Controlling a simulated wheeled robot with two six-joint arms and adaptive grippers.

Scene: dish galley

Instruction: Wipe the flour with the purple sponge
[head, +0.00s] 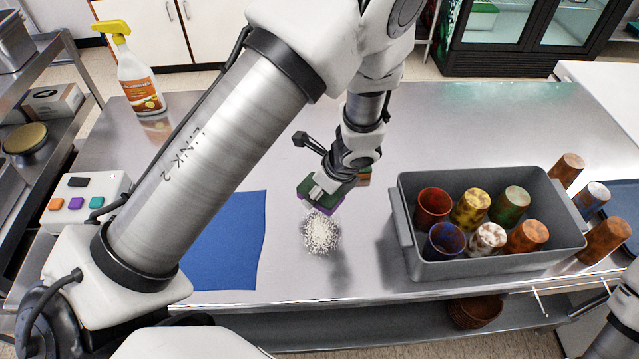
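The flour (320,236) is a loose white patch on the steel table, right of the blue mat. The purple sponge (309,206) shows as a small purple edge just beyond the flour, under my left gripper. My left gripper (322,192) points down and is shut on the sponge, hiding most of it. The sponge is at the far edge of the flour; I cannot tell whether it touches the table. My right arm shows only at the lower right edge, and its gripper is out of view.
A grey bin (405,240) with several coloured cups stands to the right, with more cups beyond its right end. A blue mat (235,240) lies left of the flour. A spray bottle (138,80) and a button box (75,205) stand at left.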

